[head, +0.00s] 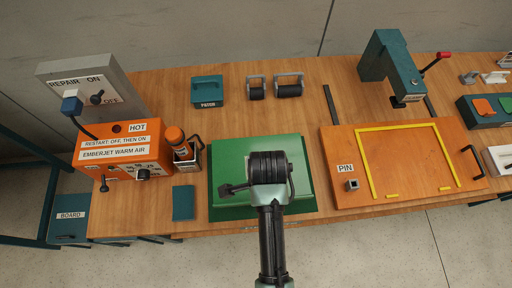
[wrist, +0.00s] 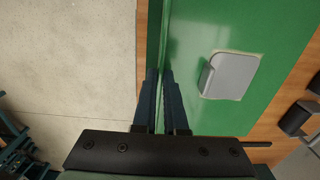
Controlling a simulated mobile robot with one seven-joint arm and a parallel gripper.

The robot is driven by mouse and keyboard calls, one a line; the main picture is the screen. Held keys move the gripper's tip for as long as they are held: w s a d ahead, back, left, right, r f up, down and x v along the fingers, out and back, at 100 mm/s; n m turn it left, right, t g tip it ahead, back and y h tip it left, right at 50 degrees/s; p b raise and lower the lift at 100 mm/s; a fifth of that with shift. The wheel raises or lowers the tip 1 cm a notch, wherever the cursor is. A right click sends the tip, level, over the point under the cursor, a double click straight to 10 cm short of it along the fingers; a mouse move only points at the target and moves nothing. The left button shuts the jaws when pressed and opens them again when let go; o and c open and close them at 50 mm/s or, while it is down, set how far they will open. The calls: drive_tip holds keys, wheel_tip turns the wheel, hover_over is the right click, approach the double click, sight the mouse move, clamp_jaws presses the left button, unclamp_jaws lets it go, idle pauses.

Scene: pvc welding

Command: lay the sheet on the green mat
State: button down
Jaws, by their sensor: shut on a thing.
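The green sheet (head: 230,150) is over the green mat (head: 310,200) on the bench, covering most of it; a darker strip of mat shows along the front and right. In the wrist view the sheet (wrist: 200,30) carries a grey pale-edged patch (wrist: 230,76), and a strip of mat (wrist: 154,35) shows left of its edge. My gripper (wrist: 162,72) is shut on the sheet's near edge. In the head view my gripper and wrist hide the middle of the sheet and the fingertips. I cannot tell whether the sheet touches the mat all over.
Left stands the orange warm-air unit (head: 122,155) marked HOT, with a hand tool (head: 178,143) beside it. A teal block (head: 183,203) lies left of the mat. Two rollers (head: 288,86) stand behind. Right is an orange board (head: 340,150) with a yellow frame and a teal press (head: 390,65).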

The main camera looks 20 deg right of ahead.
wheel_tip(320, 180, down, 4)
drive_tip(key=shift+d+r, duration=0.1)
drive_tip(key=shift+d, duration=0.05)
drive_tip(key=shift+f, duration=2.15)
drive_tip(key=c, duration=1.4)
unclamp_jaws()
drive_tip(key=shift+f, duration=0.15)
drive_tip(key=o, duration=0.4)
wheel_tip(320, 180, up, 12)
drive_tip(key=shift+r, duration=0.2)
